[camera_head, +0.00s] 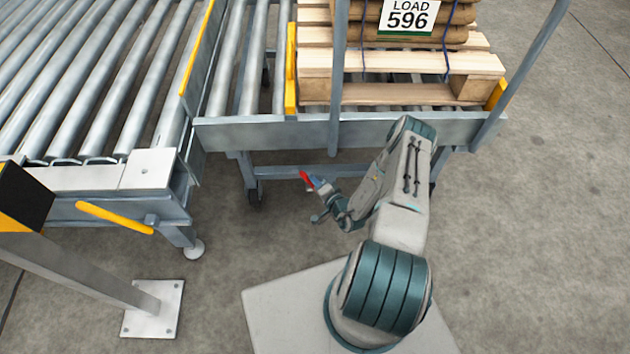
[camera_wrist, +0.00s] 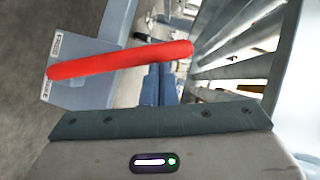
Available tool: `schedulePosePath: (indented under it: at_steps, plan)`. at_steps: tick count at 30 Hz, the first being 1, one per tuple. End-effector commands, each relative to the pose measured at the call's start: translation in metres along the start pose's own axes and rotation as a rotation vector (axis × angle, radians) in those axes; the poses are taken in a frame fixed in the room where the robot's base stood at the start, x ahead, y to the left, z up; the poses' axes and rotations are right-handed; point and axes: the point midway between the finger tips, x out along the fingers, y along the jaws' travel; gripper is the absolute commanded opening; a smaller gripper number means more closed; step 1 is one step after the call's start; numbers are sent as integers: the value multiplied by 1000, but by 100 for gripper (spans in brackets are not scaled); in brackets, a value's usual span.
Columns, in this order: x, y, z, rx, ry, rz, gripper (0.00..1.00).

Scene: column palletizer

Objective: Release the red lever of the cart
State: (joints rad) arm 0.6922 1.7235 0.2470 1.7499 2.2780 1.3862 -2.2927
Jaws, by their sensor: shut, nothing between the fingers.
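The red lever (camera_head: 306,178) shows as a small red bar at the near side of the cart (camera_head: 290,132), below its front rail. In the wrist view the red lever (camera_wrist: 120,60) is a long bar lying across the picture, slightly tilted, its right end higher. My gripper (camera_head: 318,183) is just right of and below the lever in the head view. In the wrist view its blue fingers (camera_wrist: 160,82) are together, with nothing between them, right below the lever's right half. I cannot tell whether the fingertips touch the lever.
A wooden pallet (camera_head: 400,64) with a load marked LOAD 596 (camera_head: 408,16) stands on the cart between upright posts. A roller conveyor (camera_head: 90,115) with a yellow handle (camera_head: 115,217) is at left. A post's base plate (camera_head: 153,310) is at lower left. The floor at right is clear.

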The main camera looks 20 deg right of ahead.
Motion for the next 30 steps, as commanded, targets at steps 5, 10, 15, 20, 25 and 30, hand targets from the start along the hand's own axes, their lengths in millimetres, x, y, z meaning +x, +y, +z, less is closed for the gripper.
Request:
schedulePosePath:
  at_steps: [5, 10, 15, 20, 25, 30]
  plan:
    - [2, -2, 7, 4, -15, -3, 0]
    - [-2, -4, 3, 3, -18, -4, 0]
    - [-19, -9, -22, -1, -8, -3, 0]
    - [-54, -8, -27, 2, -9, 0, 0]
    - [-91, -8, -29, 1, -4, 1, 0]
    - [-114, -9, -29, -1, -3, -1, 0]
